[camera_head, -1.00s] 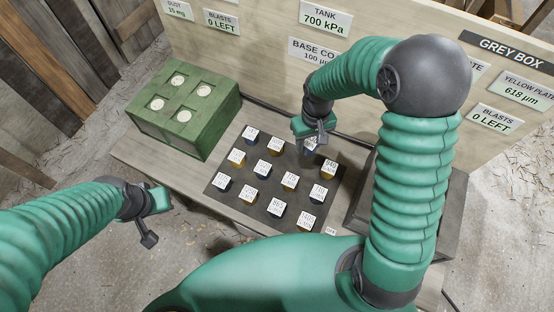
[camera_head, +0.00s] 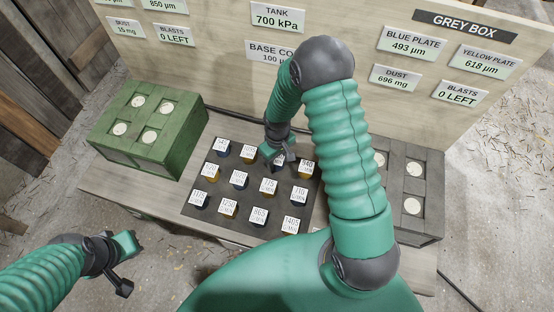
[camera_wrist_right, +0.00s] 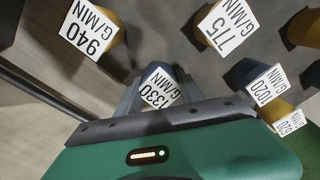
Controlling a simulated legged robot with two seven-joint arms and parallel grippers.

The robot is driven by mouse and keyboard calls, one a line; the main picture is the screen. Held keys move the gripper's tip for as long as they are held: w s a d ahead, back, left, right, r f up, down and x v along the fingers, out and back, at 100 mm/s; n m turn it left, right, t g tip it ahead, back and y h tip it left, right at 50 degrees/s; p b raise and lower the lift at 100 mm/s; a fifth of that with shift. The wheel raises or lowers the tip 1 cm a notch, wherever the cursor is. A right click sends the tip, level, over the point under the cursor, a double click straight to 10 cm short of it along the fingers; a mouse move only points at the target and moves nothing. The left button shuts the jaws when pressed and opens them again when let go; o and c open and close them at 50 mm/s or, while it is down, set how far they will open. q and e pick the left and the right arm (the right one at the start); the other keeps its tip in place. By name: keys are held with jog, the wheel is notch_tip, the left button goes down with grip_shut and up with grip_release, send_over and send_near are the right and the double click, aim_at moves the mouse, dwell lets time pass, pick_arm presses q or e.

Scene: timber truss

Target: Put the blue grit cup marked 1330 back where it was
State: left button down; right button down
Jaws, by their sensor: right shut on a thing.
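The blue cup marked 1330 (camera_wrist_right: 160,88) is between the fingers of my right gripper (camera_wrist_right: 158,95) in the right wrist view, its white label facing the camera. In the head view my right gripper (camera_head: 279,155) is at the back row of the dark mat (camera_head: 243,221), between a yellow cup (camera_head: 249,150) and the yellow cup marked 940 (camera_head: 306,170). The gripper partly hides the 1330 cup there. I cannot tell whether its base touches the mat. My left gripper (camera_head: 122,264) is open and empty, away from the cups at lower left.
Several blue and yellow labelled cups stand in rows on the mat, close around the right gripper. A green box (camera_head: 148,128) stands left of the mat. A grey box (camera_head: 425,180) stands to the right, partly behind my right arm. A sign board (camera_head: 215,60) rises behind the bench.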

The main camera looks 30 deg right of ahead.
aim_at(277, 159)
jog(key=c, duration=0.7)
grip_release()
jog(key=shift+c, duration=0.2)
jog(key=shift+r, duration=0.15)
notch_tip(277, 159, up, 12)
jog(key=f+p, duration=0.1)
jog(key=s+a+r+m+t, duration=0.1)
jog(key=s+a+r+t, duration=0.1)
jog(key=s+a+r, duration=0.5)
jog(key=shift+s+a+r+t, duration=0.15)
jog(key=shift+s+r+t, duration=0.15)
jog(key=shift+s, duration=0.85)
